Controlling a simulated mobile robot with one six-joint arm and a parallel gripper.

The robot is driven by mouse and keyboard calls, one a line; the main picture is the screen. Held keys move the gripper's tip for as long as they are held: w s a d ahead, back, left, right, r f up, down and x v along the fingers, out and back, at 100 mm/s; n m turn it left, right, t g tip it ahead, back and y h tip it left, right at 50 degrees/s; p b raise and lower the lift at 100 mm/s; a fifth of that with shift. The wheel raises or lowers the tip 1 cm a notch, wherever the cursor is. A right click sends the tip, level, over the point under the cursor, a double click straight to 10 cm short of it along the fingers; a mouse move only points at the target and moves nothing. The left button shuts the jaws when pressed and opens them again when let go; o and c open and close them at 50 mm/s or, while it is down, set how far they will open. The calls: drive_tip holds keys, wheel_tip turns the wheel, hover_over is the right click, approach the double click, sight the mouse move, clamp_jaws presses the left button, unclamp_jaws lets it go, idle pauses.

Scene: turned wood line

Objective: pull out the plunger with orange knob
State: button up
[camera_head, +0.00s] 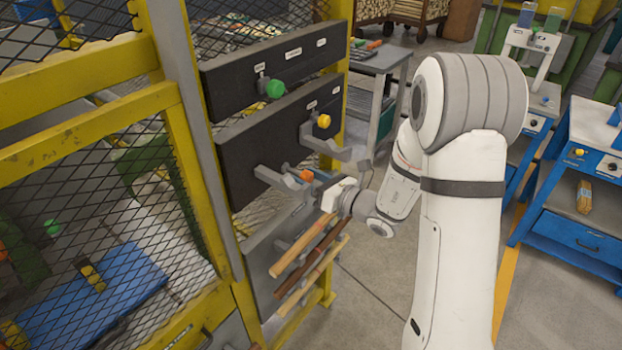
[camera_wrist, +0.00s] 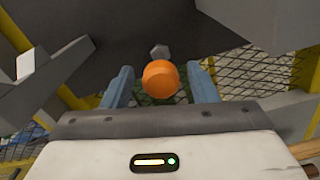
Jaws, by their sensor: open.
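The orange knob (camera_head: 306,175) sits at the front of the dark panel, near a grey bracket arm. In the wrist view the orange knob (camera_wrist: 161,79) shows large and near the middle, between my two blue-grey fingers. My gripper (camera_wrist: 162,85) is open, with one finger on each side of the knob and a visible gap to both. In the head view my gripper (camera_head: 318,184) is at the knob, partly hidden by its own body. The plunger's shaft is mostly hidden behind the knob; a small grey hexagonal end (camera_wrist: 160,51) shows above it.
A yellow knob (camera_head: 323,121) and a green knob (camera_head: 275,88) are on the panels above. Grey bracket arms (camera_head: 335,150) stick out close by. Wooden rods (camera_head: 310,260) lie below my gripper.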

drive_tip(key=b+v, duration=0.2)
drive_tip(key=v, duration=0.5)
drive_tip(key=shift+s+d, duration=0.25)
drive_tip(key=shift+d, duration=0.1)
drive_tip(key=s+a+n+g+h, duration=0.1)
drive_tip(key=s+a+n+g, duration=0.2)
drive_tip(key=s+n+g, duration=0.35)
drive_tip(key=s+a+n+g+h, duration=0.2)
drive_tip(key=s+n+g, duration=0.2)
drive_tip(key=s+n, duration=0.5)
drive_tip(key=s+d+r+n+t+h, duration=0.1)
drive_tip(key=s+d+r+n+h, duration=0.1)
drive_tip(key=d+n+h, duration=0.3)
drive_tip(key=s+d+r+n+t+h, duration=0.2)
drive_tip(key=s+d+n+h, duration=0.2)
drive_tip(key=d+n+h, duration=0.2)
drive_tip(key=shift+d+r+n, duration=0.2)
drive_tip(key=shift+d+n, duration=0.85)
drive_tip(key=shift+d, duration=0.15)
